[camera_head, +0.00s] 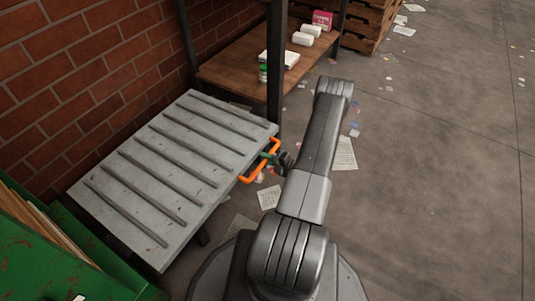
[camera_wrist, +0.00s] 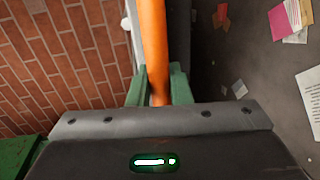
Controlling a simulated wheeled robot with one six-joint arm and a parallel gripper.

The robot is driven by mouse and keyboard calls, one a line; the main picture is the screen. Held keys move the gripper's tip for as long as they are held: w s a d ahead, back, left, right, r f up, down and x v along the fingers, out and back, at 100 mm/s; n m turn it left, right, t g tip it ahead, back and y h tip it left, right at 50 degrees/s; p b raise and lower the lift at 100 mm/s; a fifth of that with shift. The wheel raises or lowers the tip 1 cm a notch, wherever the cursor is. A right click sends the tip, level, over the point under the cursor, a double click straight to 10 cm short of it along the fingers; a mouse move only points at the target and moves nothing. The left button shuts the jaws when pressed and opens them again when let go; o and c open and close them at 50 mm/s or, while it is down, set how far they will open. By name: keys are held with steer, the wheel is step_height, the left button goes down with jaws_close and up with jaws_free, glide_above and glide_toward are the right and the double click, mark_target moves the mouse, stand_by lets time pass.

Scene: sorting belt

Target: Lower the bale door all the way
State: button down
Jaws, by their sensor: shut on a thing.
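The bale door (camera_head: 178,172) is a grey ribbed panel beside the green baler (camera_head: 45,250) in the head view. It lies tilted well over from upright, ribbed face up; its exact angle is hard to tell. An orange bar handle (camera_head: 246,179) sits on its right edge. My gripper (camera_head: 270,157) is at this handle, its green fingertips on the bar. In the wrist view the orange handle (camera_wrist: 153,40) runs between the two green fingers of my gripper (camera_wrist: 158,90), which are shut on it.
A wooden shelf (camera_head: 235,75) with dark posts holds white packs, a green-capped container and a pink box behind the door. A brick wall (camera_head: 90,70) stands at the left. Wooden crates (camera_head: 367,25) are at the back. Scattered papers (camera_head: 345,153) lie on the floor; the right side is open.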

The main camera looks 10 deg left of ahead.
steer(key=shift+s+f, duration=0.15)
steer(key=shift+f, duration=0.45)
steer(key=c, duration=1.4)
jaws_free()
steer(key=shift+f, duration=0.15)
steer(key=shift+r, duration=0.2)
steer(key=shift+d+r, duration=0.1)
steer(key=shift+d, duration=0.05)
steer(key=p+v, duration=0.3)
steer(key=v, duration=1)
steer(key=shift+d, duration=0.2)
